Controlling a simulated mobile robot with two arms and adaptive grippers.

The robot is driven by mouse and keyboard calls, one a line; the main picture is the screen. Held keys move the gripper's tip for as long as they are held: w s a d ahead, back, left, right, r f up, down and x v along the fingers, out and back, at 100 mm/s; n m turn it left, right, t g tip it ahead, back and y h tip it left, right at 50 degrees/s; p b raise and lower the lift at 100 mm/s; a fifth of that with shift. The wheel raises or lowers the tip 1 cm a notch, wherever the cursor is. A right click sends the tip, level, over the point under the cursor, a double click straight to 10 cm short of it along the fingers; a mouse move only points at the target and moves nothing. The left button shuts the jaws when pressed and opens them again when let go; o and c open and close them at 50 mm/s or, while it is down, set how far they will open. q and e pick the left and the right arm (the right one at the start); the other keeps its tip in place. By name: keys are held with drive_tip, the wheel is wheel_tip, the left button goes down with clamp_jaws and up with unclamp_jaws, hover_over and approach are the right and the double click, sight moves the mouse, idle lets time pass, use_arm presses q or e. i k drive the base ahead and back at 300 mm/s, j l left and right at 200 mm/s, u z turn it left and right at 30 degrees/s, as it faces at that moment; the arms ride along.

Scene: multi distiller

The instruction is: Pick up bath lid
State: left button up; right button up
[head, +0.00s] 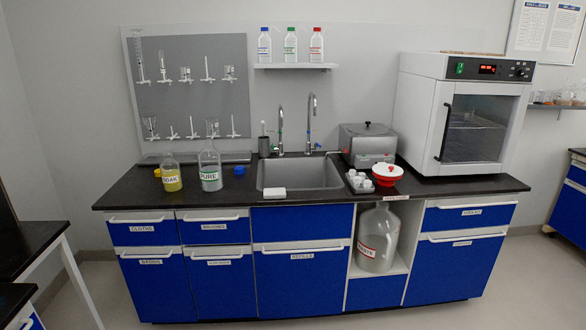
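The bath (369,150) is a grey metal box on the counter, right of the sink. Its lid (352,129) is a flat grey cover with a small dark knob (367,124) on top. The lid appears to lie closed on the bath. A red-and-white funnel-like item stands close in front of the bath's right corner. Neither of my grippers is in view.
The sink (271,178) with two tall taps lies left of the bath. A white oven (412,110) stands close on its right. A red-and-white item (388,181) and a small tray (351,187) sit in front. Bottles marked SOAK (171,180) and PURE (211,178) stand farther left.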

sight(367, 128)
drive_tip(key=i+l+z, duration=0.1)
drive_tip(key=i+z, duration=0.3)
drive_tip(key=i, duration=0.5)
drive_tip(key=i+j+z, duration=0.2)
drive_tip(key=i+z, duration=0.2)
drive_tip(key=i, duration=0.45)
